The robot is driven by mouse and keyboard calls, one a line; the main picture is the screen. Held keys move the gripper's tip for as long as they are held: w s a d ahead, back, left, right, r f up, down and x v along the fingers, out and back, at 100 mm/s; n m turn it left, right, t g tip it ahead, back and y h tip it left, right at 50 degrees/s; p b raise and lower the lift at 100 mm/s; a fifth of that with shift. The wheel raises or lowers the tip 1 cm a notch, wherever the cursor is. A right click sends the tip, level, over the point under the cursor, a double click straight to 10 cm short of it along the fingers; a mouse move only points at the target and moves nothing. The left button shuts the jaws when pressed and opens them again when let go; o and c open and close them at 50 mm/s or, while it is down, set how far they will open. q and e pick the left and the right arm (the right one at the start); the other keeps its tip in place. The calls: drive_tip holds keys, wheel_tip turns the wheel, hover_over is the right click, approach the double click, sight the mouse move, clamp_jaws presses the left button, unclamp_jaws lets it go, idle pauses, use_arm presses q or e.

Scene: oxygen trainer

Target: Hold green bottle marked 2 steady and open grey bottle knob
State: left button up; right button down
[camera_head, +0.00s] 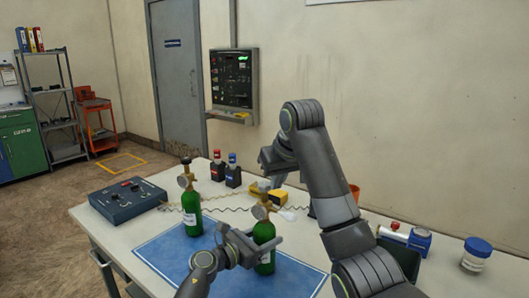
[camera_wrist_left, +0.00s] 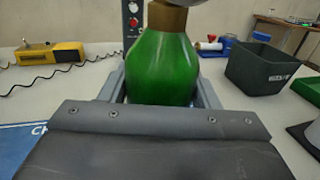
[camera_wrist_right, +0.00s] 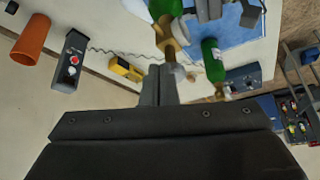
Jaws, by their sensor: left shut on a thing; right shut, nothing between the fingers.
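Two green bottles with brass valves stand on the blue mat (camera_head: 170,255); their numbers are too small to read. My left gripper (camera_head: 262,250) is shut around the body of the right-hand bottle (camera_head: 264,235). That bottle fills the middle of the left wrist view (camera_wrist_left: 162,68), upright, with its brass neck above. Its grey knob (camera_head: 263,186) is at the top of the valve. My right gripper (camera_head: 270,163) is shut and empty, just above and near this knob. In the right wrist view its fingers (camera_wrist_right: 159,75) are beside the knob (camera_wrist_right: 175,73); contact cannot be told.
The other green bottle (camera_head: 191,210), with a dark knob, stands to the left. A blue control box (camera_head: 128,198) is at the table's left. A yellow device (camera_head: 268,193) with a coiled cord lies behind. A dark bin (camera_wrist_left: 262,68) and a white jar (camera_head: 477,253) are on the right.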

wheel_tip(320, 180, up, 5)
drive_tip(key=shift+f, duration=0.1)
idle(0.4)
wheel_tip(320, 180, down, 6)
drive_tip(key=s+a, duration=0.1)
drive_tip(key=a, duration=0.1)
drive_tip(key=shift+a, duration=0.35)
idle(0.3)
drive_tip(key=shift+w, duration=0.3)
idle(0.5)
